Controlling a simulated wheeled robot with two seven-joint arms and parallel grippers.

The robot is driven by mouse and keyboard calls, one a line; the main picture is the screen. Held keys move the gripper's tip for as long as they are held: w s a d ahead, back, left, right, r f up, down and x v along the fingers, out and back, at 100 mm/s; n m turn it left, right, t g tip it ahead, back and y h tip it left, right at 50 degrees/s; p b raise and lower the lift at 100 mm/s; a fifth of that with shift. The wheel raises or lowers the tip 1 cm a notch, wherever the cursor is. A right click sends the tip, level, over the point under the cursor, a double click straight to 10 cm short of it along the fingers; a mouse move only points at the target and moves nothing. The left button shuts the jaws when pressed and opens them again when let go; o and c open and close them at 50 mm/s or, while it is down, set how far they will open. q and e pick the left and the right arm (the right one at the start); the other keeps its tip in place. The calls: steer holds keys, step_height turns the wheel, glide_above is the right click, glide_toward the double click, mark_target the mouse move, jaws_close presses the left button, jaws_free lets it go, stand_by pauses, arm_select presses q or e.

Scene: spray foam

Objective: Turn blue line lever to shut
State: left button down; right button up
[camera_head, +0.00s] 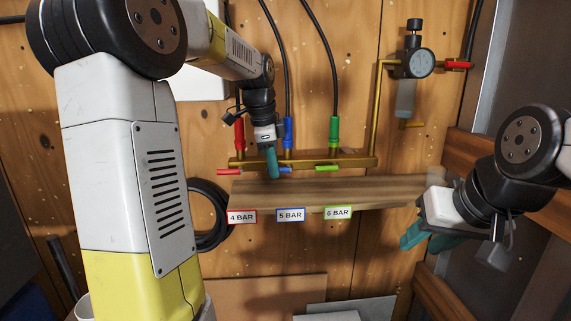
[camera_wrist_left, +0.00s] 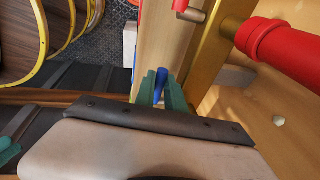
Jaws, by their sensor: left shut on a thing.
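The blue lever (camera_head: 285,170) sits on the brass manifold (camera_head: 360,160) below the blue hose fitting (camera_head: 288,132). My left gripper (camera_head: 272,173) reaches down over the manifold, in front of part of this lever. In the left wrist view, the blue lever (camera_wrist_left: 161,82) lies between the teal fingers of my left gripper (camera_wrist_left: 160,90), which are shut on it. The lever's exact angle is partly hidden by the fingers. My right gripper (camera_head: 425,242) hangs at the right, away from the manifold; its teal fingers look apart and empty.
A red lever (camera_head: 230,171) and a green lever (camera_head: 328,168) flank the blue one. A wooden shelf (camera_head: 350,192) runs just below, with 4, 5 and 6 BAR labels (camera_head: 290,214). A coiled black hose (camera_head: 207,215) hangs left.

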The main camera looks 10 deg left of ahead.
stand_by(0.6)
arm_select(q)
steer(key=c, duration=1.7)
jaws_free()
steer(key=shift+f, duration=0.1)
steer(key=v, duration=0.8)
steer(key=shift+a, duration=0.2)
steer(key=shift+s+h, duration=0.1)
steer(key=shift+h, duration=0.2)
steer(key=s+d+f+n+t, duration=0.1)
steer(key=s+f+n, duration=0.2)
steer(key=s, duration=0.4)
steer(key=s+d+f+n+t, duration=0.1)
steer(key=s+f+n, duration=0.2)
steer(key=s+n, duration=0.3)
steer(key=s+d+f+n+t, duration=0.1)
steer(key=s+d+f+n, duration=0.1)
steer(key=s+n, duration=0.3)
steer(key=s+f, duration=0.1)
steer(key=s, duration=0.3)
steer(key=shift+f, duration=0.2)
